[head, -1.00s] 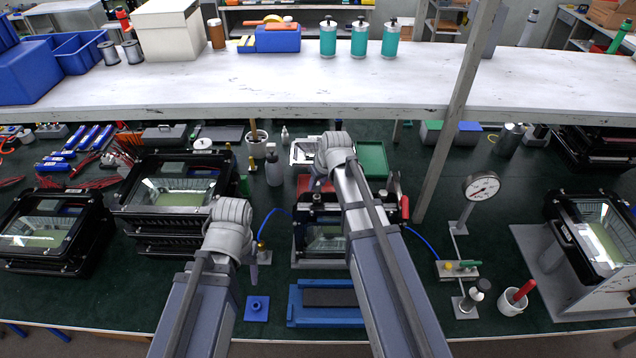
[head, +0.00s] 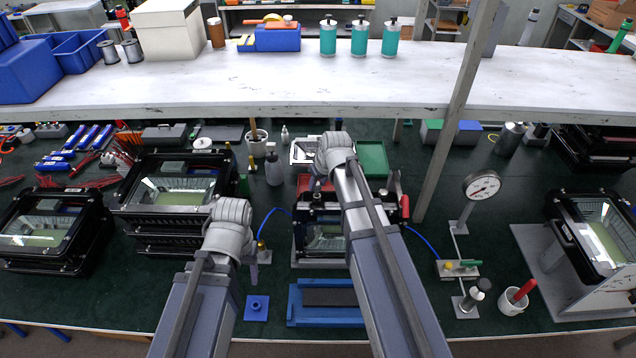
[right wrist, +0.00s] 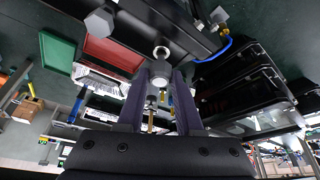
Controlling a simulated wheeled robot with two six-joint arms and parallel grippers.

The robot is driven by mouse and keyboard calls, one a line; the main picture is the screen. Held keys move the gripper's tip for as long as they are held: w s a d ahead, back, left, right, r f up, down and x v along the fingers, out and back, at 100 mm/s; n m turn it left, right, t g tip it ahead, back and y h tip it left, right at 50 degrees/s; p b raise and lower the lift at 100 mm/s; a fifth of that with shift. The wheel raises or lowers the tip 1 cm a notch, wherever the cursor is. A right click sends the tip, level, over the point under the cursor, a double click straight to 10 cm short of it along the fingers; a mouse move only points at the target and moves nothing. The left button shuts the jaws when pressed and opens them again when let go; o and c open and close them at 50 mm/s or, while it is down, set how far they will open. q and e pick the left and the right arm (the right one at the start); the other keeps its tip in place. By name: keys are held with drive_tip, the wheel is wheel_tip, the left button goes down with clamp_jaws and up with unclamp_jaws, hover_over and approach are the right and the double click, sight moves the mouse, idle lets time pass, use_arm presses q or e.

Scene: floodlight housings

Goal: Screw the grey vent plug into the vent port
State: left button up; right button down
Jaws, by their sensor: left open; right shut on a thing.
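The black floodlight housing (head: 325,237) with a glass window stands mid-bench, partly hidden by my right arm. In the right wrist view its dark side wall (right wrist: 150,12) runs across the top. My right gripper (right wrist: 161,82) has its dark fingers shut on the grey vent plug (right wrist: 160,70), right against the housing wall. A pale round ring shows just beyond the plug; I cannot tell whether it is the port or part of the plug, nor how deep the plug sits. My left gripper (head: 251,268) is open, low and left of the housing, its fingertips mostly hidden by its wrist.
A blue block (head: 257,308) and a blue tray (head: 325,302) lie in front of the housing. Blue hoses run from both sides, the right one to a valve block (head: 458,269) below a gauge (head: 481,186). Stacked housings (head: 172,205) stand at left. A shelf (head: 250,85) spans behind.

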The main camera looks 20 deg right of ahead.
drive_tip(key=shift+f+b, duration=1.15)
drive_tip(key=shift+f, duration=0.15)
drive_tip(key=shift+c, duration=2.4)
unclamp_jaws()
drive_tip(key=shift+r, duration=0.1)
drive_tip(key=p+v, duration=0.7)
drive_tip(key=shift+s+r, duration=0.2)
drive_tip(key=shift+r, duration=0.15)
drive_tip(key=shift+f, duration=0.1)
drive_tip(key=s+a+f+g+h+b, duration=0.1)
drive_tip(key=s+a+f+g+b, duration=0.1)
drive_tip(key=s+a+f+b, duration=0.5)
drive_tip(key=s+a+f+n+g+h+b, duration=0.1)
drive_tip(key=s+a+f+g+b, duration=0.1)
drive_tip(key=s+a+f+b, duration=0.5)
drive_tip(key=s+f+b, duration=0.2)
drive_tip(key=s+f, duration=0.2)
drive_tip(key=s, duration=0.2)
drive_tip(key=shift+s+g, duration=0.3)
